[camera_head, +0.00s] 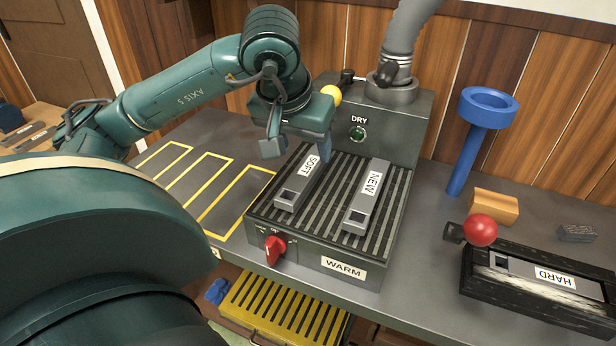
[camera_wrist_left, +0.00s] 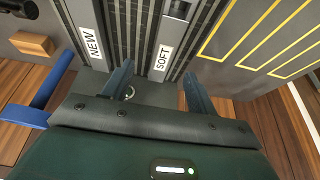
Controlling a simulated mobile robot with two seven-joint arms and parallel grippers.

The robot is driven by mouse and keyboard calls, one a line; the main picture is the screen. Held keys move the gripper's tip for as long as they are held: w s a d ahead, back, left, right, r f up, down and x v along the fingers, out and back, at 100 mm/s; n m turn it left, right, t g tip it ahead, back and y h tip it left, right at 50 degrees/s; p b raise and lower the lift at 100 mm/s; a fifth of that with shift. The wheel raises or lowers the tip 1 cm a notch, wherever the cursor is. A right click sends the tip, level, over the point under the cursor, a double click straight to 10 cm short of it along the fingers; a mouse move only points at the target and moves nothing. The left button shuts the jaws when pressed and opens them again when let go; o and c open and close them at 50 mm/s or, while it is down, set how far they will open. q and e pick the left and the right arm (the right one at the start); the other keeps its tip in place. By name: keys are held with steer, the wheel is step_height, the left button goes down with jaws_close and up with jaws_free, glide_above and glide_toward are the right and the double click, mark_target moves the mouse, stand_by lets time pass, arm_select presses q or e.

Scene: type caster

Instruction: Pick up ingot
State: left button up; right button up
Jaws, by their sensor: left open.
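An ingot labelled SOFT (camera_head: 292,193) and an ingot labelled NEW (camera_head: 363,207) lie side by side on the slatted top of the WARM box (camera_head: 340,250). A third ingot, labelled HARD (camera_head: 530,270), lies in a dark tray at the right. My left gripper (camera_head: 298,145) is open at the back end of the SOFT ingot, its fingers apart. In the left wrist view, the SOFT ingot (camera_wrist_left: 165,52) lies ahead of the open fingers, nearer the right one, and the NEW ingot (camera_wrist_left: 95,40) is further left. My right gripper is not in view.
The DRY unit (camera_head: 390,125) with its grey hose stands behind the slats. A blue stand (camera_head: 470,140), an orange block (camera_head: 493,207) and a red ball knob (camera_head: 480,230) are at the right. Yellow-outlined bench areas (camera_head: 215,195) at the left are empty.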

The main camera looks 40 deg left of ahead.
mark_target(306, 170)
arm_select(q)
steer(key=x, duration=0.2)
steer(key=shift+w+a+f, duration=0.1)
steer(key=shift+f, duration=0.25)
steer(key=x, duration=0.3)
steer(key=b+x, duration=0.1)
steer(key=x, duration=0.1)
steer(key=shift+s+a+f, duration=0.1)
steer(key=shift+s+a, duration=0.1)
steer(key=shift+a, duration=0.1)
jaws_close()
stand_by(0.7)
steer(key=shift+r, duration=0.2)
